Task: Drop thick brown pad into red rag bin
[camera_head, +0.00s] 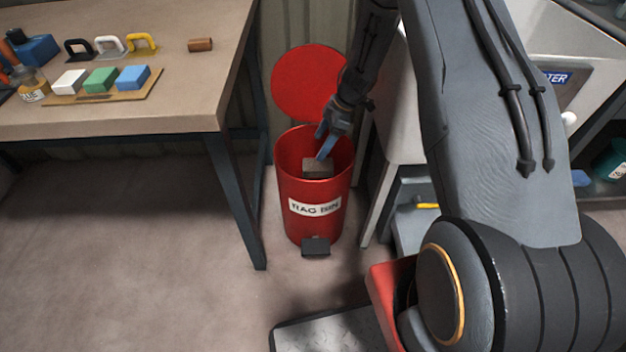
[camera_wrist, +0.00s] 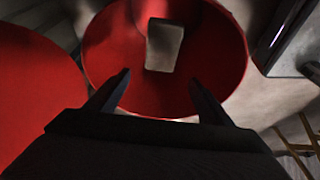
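The red rag bin (camera_head: 296,220) stands on the floor with its round red lid (camera_head: 300,80) up behind it. The thick pad (camera_head: 316,168) looks dull grey-brown and shows inside the bin's mouth. It also shows in the wrist view as a pale block (camera_wrist: 163,45) beyond my fingertips, surrounded by the bin's red inside. I cannot tell whether it rests on the bottom. My gripper (camera_head: 322,143) points down over the bin opening. In the wrist view my gripper (camera_wrist: 159,78) has its two fingers wide apart with nothing between them.
A workbench (camera_head: 190,110) stands at left, with its leg near the bin. It holds a board of coloured blocks (camera_head: 100,80), several handled tools, a jar (camera_head: 32,85) and a small brown roll (camera_head: 200,45). A white cabinet (camera_head: 400,110) stands close right of the bin. Floor at lower left is clear.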

